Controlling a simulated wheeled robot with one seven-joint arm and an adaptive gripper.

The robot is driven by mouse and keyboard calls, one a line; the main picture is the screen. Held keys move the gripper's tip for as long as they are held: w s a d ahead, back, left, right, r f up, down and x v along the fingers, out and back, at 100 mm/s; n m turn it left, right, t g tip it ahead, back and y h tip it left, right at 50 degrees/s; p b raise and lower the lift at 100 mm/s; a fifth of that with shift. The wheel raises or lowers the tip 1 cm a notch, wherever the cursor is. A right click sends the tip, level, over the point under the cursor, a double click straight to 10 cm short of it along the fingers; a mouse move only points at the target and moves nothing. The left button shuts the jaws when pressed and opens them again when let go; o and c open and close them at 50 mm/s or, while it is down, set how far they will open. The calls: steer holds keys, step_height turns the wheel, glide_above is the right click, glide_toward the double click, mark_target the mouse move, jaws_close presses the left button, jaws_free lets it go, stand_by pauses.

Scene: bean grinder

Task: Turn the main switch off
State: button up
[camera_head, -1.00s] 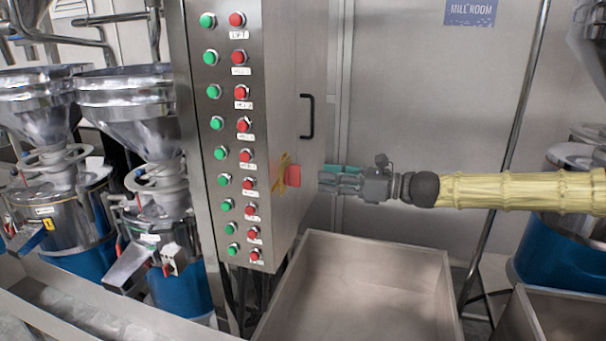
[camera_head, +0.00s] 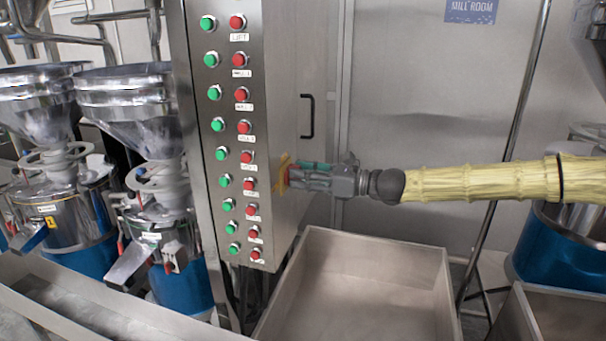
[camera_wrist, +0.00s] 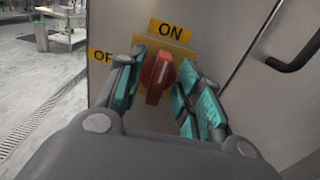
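The main switch, a red rotary knob (camera_wrist: 158,78) on a yellow plate (camera_wrist: 184,53), is on the side of the steel control cabinet (camera_head: 290,60). In the wrist view the knob stands nearly upright, its upper end toward the "ON" label (camera_wrist: 170,29). The "OFF" label (camera_wrist: 99,55) is at the left, partly hidden by a finger. My gripper (camera_wrist: 158,92) is open, with its teal-padded fingers on either side of the knob. A gap shows at the left; contact at the right is unclear. In the head view my gripper (camera_head: 296,177) covers most of the knob.
A black door handle (camera_head: 307,116) is above the gripper, also in the wrist view (camera_wrist: 296,52). Green and red buttons (camera_head: 240,94) line the cabinet front. A steel bin (camera_head: 370,290) stands below the arm. Mills with funnels (camera_head: 135,110) stand at the left.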

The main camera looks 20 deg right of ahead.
steer(key=shift+c, duration=0.2)
jaws_close()
steer(key=shift+f+n+b, duration=0.15)
steer(key=shift+n+b, duration=0.15)
steer(key=shift+b, duration=0.55)
steer(key=n+b, duration=0.4)
steer(key=b, duration=0.3)
steer(key=n+b, duration=0.5)
steer(key=b, duration=0.2)
steer(key=f+n+b, duration=0.1)
steer(key=n+b, duration=0.4)
steer(key=b, duration=0.2)
steer(key=shift+s+a, duration=0.3)
steer(key=shift+s, duration=0.1)
steer(key=n+b, duration=0.3)
steer(key=shift+b, duration=0.35)
steer(key=shift+r+n, duration=0.1)
steer(key=shift+n, duration=0.2)
